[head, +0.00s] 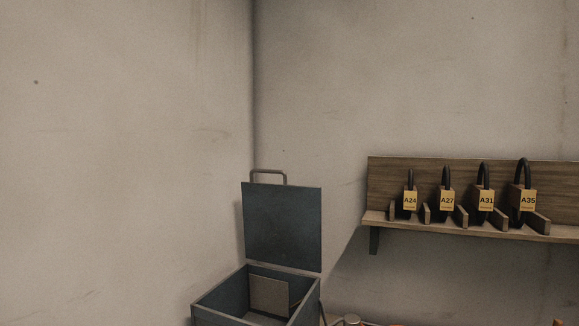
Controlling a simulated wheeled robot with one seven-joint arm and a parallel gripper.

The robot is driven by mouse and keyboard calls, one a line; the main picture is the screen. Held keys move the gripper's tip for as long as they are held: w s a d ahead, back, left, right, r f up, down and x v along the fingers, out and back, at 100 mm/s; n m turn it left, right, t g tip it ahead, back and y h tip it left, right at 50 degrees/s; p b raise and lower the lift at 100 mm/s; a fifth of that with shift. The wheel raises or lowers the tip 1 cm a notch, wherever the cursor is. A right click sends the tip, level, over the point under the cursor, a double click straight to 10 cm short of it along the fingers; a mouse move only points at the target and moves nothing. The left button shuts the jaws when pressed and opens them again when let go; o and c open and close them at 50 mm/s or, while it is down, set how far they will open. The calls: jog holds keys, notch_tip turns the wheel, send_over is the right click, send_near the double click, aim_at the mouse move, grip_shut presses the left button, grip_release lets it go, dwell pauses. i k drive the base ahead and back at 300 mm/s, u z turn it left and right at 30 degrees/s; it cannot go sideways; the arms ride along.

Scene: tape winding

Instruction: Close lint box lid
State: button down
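The lint box (219,298) is a dark blue-grey box at the bottom of the head view, left of centre, near the corner of the room. Its lid (283,225) stands open and upright at the back of the box. A bent handle (268,173) shows on the lid's top edge. A brownish flat panel (268,296) is visible inside the box. The front lower part of the box is cut off by the picture's edge. My gripper is not in view.
A wooden wall shelf (400,178) at the right carries several dark padlocks with yellow tags, such as A24 (410,201) and A35 (528,200). Partly cut-off items, one a rounded metal piece (351,320), show at the bottom edge. Bare walls surround the lid.

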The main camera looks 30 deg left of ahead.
aim_at(282, 223)
jog(key=u, duration=0.05)
jog(key=k, duration=1.8)
jog(key=u, duration=0.9)
jog(key=i, duration=1.7)
jog(key=z, duration=0.05)
